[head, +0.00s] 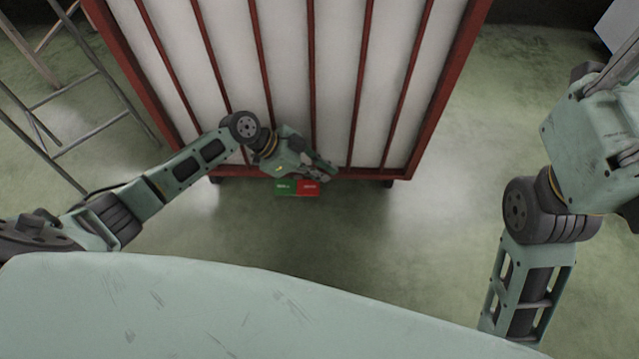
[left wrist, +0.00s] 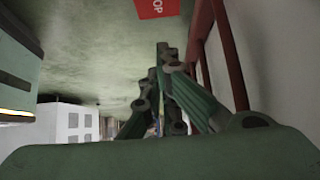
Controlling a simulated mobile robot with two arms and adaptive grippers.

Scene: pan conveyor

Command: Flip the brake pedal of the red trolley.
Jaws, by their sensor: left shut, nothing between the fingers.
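The red trolley has a red frame (head: 405,100) around white panels and stands upright in the head view. Its brake pedal (head: 297,188), half green and half red, sticks out at the bottom front edge. My left gripper (head: 328,172) is beside the pedal, close above its red right half, and partly overlaps it in view. In the left wrist view the left fingertips (left wrist: 163,50) are together with nothing between them. The pedal's red part (left wrist: 157,8), marked with part of a word, is at the top edge, apart from the fingertips in that picture. My right gripper is partly cut off at the right edge.
A metal ladder-like frame (head: 75,105) stands on the floor left of the trolley. A pale box (head: 620,25) is at the top right corner. The floor (head: 420,235) in front of the trolley is clear. A white building-like block (left wrist: 70,122) shows in the left wrist view.

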